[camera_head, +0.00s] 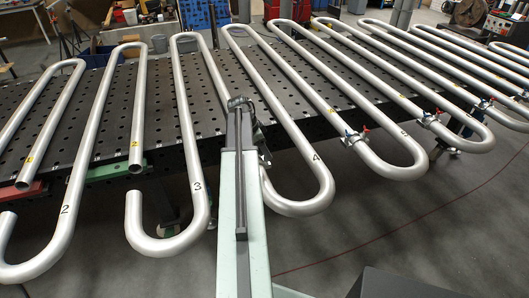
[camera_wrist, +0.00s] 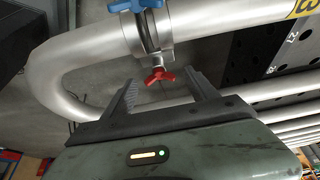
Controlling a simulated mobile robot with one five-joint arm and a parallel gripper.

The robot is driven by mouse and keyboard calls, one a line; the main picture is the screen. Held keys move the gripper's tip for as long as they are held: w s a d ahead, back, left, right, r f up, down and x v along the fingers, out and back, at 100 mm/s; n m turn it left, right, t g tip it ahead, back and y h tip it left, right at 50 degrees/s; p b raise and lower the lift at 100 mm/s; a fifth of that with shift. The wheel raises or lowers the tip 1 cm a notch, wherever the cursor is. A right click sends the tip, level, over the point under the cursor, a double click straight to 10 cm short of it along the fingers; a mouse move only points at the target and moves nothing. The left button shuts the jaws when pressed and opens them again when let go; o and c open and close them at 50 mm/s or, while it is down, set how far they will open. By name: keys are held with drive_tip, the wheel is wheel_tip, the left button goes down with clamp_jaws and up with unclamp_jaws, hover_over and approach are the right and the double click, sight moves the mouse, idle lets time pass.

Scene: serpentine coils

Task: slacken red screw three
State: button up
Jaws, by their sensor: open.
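A red wing screw (camera_wrist: 158,76) sits in the wrist view on the underside of a silver clamp (camera_wrist: 150,38) around a bent pipe. A blue handle (camera_wrist: 140,5) shows on the same clamp at the top edge. My gripper (camera_wrist: 161,80) is open, with one dark jaw on each side of the red screw; I cannot tell if they touch it. In the head view, my arm's end is by the coil marked 4 (camera_head: 320,190); its jaws are not clear there. Other clamps with red screws (camera_head: 366,129) sit on coils to the right. I see no number on the screw.
Long silver serpentine pipes lie across a dark perforated table (camera_head: 110,140) and overhang its front edge. The coil marked 3 (camera_head: 198,200) bends just left of my arm. Open grey floor (camera_head: 400,240) lies in front at right.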

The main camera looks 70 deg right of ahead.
drive_tip(key=shift+r, duration=0.1)
drive_tip(key=c, duration=1.4)
drive_tip(key=shift+o, duration=0.2)
drive_tip(key=shift+d, duration=0.1)
